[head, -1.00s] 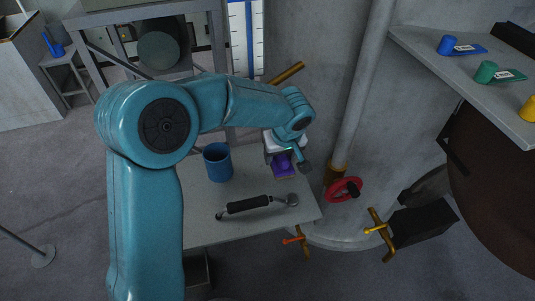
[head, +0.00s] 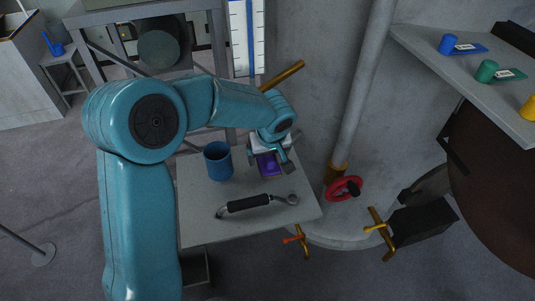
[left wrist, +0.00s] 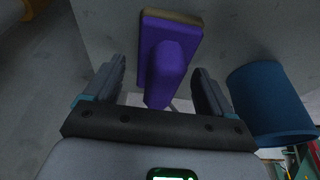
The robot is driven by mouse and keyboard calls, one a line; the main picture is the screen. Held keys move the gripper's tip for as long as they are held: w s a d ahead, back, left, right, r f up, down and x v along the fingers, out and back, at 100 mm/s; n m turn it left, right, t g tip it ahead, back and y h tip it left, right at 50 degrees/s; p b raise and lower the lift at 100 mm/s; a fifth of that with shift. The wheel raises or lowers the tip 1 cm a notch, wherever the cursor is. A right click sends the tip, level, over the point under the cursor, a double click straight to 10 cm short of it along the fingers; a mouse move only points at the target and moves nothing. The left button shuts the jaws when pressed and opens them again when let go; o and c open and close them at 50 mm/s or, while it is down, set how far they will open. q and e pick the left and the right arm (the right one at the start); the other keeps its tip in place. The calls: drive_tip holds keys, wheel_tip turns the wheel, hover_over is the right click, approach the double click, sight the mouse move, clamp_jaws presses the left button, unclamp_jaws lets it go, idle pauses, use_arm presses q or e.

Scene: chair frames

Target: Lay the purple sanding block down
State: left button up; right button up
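The purple sanding block (head: 268,167) is over the right half of the small grey table (head: 215,222), below my left gripper (head: 268,158). In the left wrist view the block (left wrist: 172,58) has a raised purple grip and a tan strip along its far edge. Whether the block's underside fully touches the table is hard to tell. My right gripper is not in view.
A blue cup (head: 218,161) stands left of the block and also shows in the left wrist view (left wrist: 268,100). A black-handled tool (head: 250,204) lies in front. A red handwheel (head: 344,189) and a pipe (head: 362,90) are to the right. The table's front left is clear.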

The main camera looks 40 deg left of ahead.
use_arm(q)
drive_tip(key=shift+r, duration=0.1)
drive_tip(key=shift+r+p, duration=0.2)
drive_tip(key=shift+p, duration=0.15)
drive_tip(key=v, duration=1.1)
drive_tip(key=shift+s+d+r+p, duration=0.1)
drive_tip(key=shift+d+r+p, duration=0.05)
drive_tip(key=shift+r+p, duration=0.25)
drive_tip(key=shift+f, duration=0.1)
